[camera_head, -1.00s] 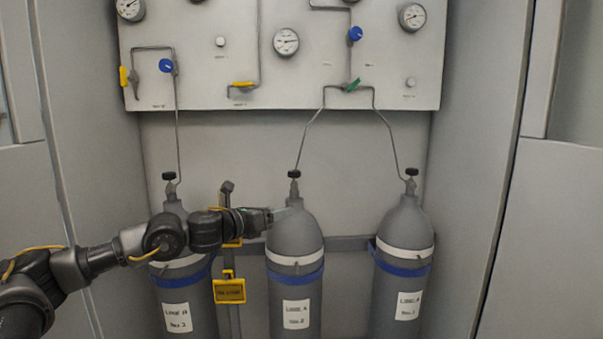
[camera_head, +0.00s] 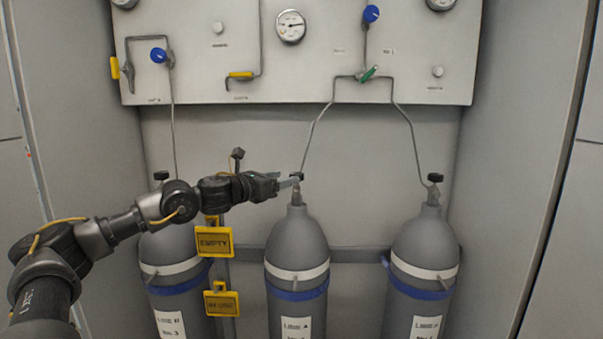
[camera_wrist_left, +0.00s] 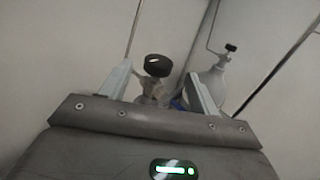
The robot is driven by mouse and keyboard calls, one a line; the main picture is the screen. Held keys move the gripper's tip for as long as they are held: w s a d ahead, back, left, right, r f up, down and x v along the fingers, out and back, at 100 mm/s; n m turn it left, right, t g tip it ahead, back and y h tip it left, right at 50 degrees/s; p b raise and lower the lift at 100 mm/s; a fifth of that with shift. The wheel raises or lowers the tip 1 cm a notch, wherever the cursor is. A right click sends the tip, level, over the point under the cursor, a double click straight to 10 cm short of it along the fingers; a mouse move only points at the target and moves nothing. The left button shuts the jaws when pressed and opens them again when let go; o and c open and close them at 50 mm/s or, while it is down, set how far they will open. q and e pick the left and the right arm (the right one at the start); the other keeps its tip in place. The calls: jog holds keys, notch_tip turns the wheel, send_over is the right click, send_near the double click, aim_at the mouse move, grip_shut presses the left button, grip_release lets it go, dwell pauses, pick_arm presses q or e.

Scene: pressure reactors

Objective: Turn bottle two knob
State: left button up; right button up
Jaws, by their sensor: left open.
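Bottle two is the middle grey gas bottle (camera_head: 297,243), with a white and a blue band. Its small black knob (camera_head: 297,176) sits on the valve at the top, where a thin pipe meets it. My left gripper (camera_head: 291,183) reaches in from the left, its fingertips at the knob and valve and partly covering them. In the left wrist view the black knob (camera_wrist_left: 158,65) shows between and beyond the two open fingers of my left gripper (camera_wrist_left: 160,88). Contact with the knob cannot be told. My right gripper is out of view.
Similar bottles stand at left (camera_head: 178,255) and right (camera_head: 424,243); my arm partly covers the left one. Yellow tags (camera_head: 214,242) hang between the left and middle bottles. A panel (camera_head: 300,85) with gauges and valves is above. Thin pipes run down to the bottles.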

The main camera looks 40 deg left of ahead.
aim_at(301, 173)
pick_arm(q)
jog(key=w, duration=0.5)
jog(key=w+d, duration=0.1)
jog(key=w, duration=0.1)
jog(key=shift+w+p, duration=0.3)
jog(key=shift+p, duration=0.1)
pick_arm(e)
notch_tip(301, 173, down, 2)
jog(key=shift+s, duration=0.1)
pick_arm(q)
jog(key=c, duration=1)
